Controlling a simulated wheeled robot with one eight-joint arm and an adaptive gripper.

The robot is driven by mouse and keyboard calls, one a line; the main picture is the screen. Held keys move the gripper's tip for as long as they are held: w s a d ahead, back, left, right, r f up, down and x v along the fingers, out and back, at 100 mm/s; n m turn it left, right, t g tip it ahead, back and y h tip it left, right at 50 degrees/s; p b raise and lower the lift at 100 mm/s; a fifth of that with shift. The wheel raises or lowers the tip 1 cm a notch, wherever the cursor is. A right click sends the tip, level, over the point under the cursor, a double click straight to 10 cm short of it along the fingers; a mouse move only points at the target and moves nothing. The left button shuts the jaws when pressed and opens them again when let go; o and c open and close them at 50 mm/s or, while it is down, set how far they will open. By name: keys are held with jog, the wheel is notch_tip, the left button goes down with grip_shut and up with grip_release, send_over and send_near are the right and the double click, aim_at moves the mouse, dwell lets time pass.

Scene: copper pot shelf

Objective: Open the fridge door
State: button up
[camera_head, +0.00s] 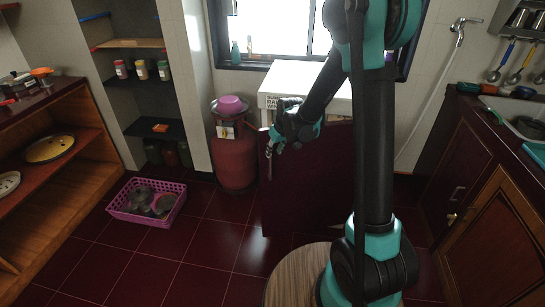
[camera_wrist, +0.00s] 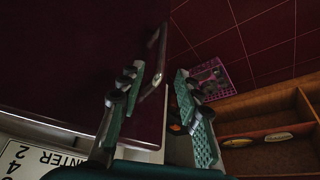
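The fridge door (camera_head: 310,185) is a dark red panel in front of the white fridge body (camera_head: 300,77), below the window. Its metal handle (camera_head: 269,163) is at the door's left edge. My arm hides part of the door's right side. My gripper (camera_head: 278,146) is at the upper left of the door, close to the handle. In the wrist view my gripper (camera_wrist: 158,76) has its two green fingers spread apart. The handle (camera_wrist: 155,70) shows between the fingertips there; contact cannot be told. The door (camera_wrist: 80,50) fills the upper left of that view.
A red gas cylinder (camera_head: 233,150) with a pink bowl on top stands left of the fridge. A pink basket (camera_head: 147,202) of pots sits on the floor. Wooden shelves are at left, a counter with cabinets (camera_head: 500,230) at right.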

jog(key=shift+v, duration=1.9)
